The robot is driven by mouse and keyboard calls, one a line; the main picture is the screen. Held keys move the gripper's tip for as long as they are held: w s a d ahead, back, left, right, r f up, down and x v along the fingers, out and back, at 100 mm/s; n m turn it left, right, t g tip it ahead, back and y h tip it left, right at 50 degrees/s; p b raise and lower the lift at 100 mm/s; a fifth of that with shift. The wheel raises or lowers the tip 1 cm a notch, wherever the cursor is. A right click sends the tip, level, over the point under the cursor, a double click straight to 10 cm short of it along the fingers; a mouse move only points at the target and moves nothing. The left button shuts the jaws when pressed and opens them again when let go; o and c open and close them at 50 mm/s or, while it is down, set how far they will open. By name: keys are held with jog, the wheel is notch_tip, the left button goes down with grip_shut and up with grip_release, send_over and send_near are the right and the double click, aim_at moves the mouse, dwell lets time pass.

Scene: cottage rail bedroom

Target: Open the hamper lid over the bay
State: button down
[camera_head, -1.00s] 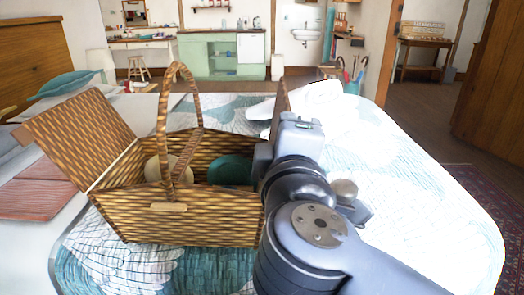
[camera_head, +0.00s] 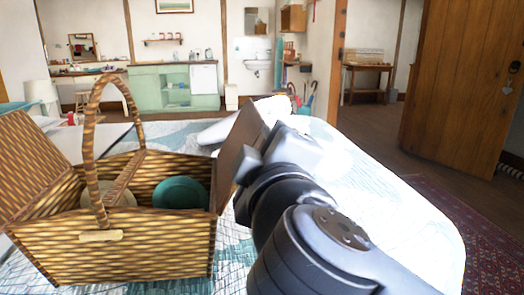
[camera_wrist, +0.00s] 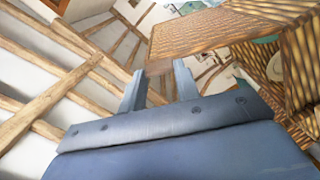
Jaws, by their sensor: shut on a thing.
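The wicker hamper (camera_head: 130,245) stands on the bed with its tall arched handle (camera_head: 88,140) upright. Its left lid (camera_head: 28,150) is raised and leans outward to the left. Its right lid (camera_head: 236,150) is up over the right-hand bay, leaning to the right, so that bay is uncovered. A teal round dish (camera_head: 181,192) shows in the bay, and a cream round item is partly hidden behind the handle. In the wrist view, my gripper (camera_wrist: 158,75) is shut on the edge of the right lid (camera_wrist: 215,35). In the head view my wrist hides the fingertips.
The bed's pale quilt (camera_head: 400,220) is clear to the right of the hamper. A bunched white cloth (camera_head: 222,130) lies behind the lid. A wooden door (camera_head: 462,80) and a patterned rug (camera_head: 450,205) are at the right. A green cabinet (camera_head: 150,90) stands against the far wall.

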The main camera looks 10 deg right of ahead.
jog(key=c, duration=1)
grip_release()
jog(key=shift+c, duration=0.2)
jog(key=shift+s, duration=0.1)
jog(key=s+p, duration=0.2)
jog(key=s, duration=0.8)
jog(key=shift+s+a, duration=0.25)
jog(key=shift+a, duration=0.2)
jog(key=shift+w, duration=0.2)
dwell(0.3)
